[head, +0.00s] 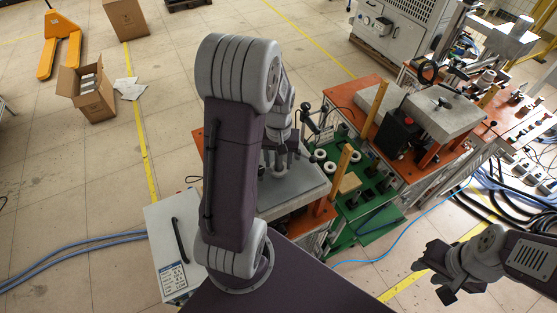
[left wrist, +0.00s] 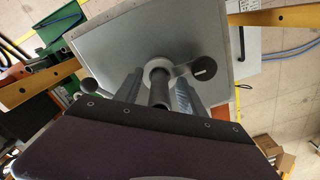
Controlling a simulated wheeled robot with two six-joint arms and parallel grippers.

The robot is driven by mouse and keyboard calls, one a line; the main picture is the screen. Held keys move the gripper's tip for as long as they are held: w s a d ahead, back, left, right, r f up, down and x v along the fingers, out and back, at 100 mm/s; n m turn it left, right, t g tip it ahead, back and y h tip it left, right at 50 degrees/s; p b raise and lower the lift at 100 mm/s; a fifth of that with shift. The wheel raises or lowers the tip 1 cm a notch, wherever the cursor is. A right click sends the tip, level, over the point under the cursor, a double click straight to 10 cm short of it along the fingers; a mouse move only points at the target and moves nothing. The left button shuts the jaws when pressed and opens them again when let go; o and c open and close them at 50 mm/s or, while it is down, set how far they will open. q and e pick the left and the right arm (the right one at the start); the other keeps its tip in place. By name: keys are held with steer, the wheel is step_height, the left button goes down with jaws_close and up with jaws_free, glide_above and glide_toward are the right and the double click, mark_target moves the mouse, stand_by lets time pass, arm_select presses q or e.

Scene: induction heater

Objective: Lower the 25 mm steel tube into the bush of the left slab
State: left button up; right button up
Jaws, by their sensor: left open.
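The left slab (head: 300,187) is a pale grey plate under my left gripper (head: 280,160); it fills the middle of the left wrist view (left wrist: 110,45). The bush (left wrist: 157,65) is a light ring on the slab. The dark steel tube (left wrist: 159,92) stands in line with the bush, its far end at the ring; how deep it sits cannot be told. My left gripper's fingers (left wrist: 158,95) are open, one each side of the tube, with gaps visible. In the head view my arm mostly hides the tube. My right gripper (head: 436,278) is open and empty, over the floor at lower right.
A black-knobbed lever (left wrist: 203,68) lies beside the bush, with a second rounded knob (left wrist: 91,86) on the other side. A wooden post (head: 342,172) stands at the slab's right. A green rack (head: 365,205) with white rings (head: 320,155) is beyond it. A second slab (head: 445,115) is further right.

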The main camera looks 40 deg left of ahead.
arm_select(q)
step_height(320, 180, up, 9)
steer(key=b, duration=0.1)
stand_by(0.3)
stand_by(0.7)
